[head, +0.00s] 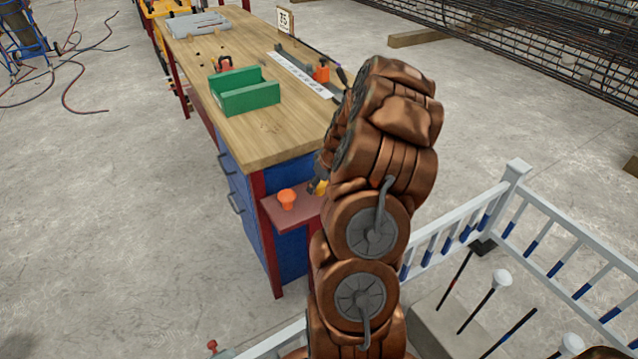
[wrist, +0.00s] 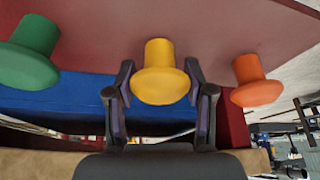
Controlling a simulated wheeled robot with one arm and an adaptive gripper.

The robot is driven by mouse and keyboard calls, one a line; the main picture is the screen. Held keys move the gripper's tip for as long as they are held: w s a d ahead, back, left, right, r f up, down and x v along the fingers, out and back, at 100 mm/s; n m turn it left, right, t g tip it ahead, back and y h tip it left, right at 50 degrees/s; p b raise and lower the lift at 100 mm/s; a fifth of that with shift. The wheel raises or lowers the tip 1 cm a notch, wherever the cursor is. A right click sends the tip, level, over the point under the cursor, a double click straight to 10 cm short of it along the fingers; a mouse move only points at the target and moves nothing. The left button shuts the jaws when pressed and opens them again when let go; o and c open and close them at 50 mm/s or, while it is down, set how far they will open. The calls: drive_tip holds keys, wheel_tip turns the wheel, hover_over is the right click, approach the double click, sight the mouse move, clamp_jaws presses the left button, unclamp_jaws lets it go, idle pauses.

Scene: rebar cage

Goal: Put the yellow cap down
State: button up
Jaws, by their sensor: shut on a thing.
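The yellow cap (wrist: 160,75) sits between the two dark fingers of my gripper (wrist: 160,90), with a finger close on each side of it. My gripper is shut on it. Its narrow stem points to the dark red shelf (wrist: 225,30) and its wide head faces away; I cannot tell whether the stem touches the shelf. In the head view a bit of the yellow cap (head: 320,187) shows at the shelf (head: 290,217), mostly hidden by my arm.
An orange cap (wrist: 256,82) and a green cap (wrist: 32,50) stand on the shelf on either side of the yellow one. The shelf juts from a workbench (head: 262,130) that holds a green bin (head: 245,92). A white railing (head: 515,190) stands at the right.

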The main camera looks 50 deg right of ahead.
drive_tip(key=shift+f, duration=0.2)
drive_tip(key=o, duration=0.8)
drive_tip(key=shift+r, duration=0.1)
drive_tip(key=shift+o, duration=0.2)
drive_tip(key=shift+r, duration=0.25)
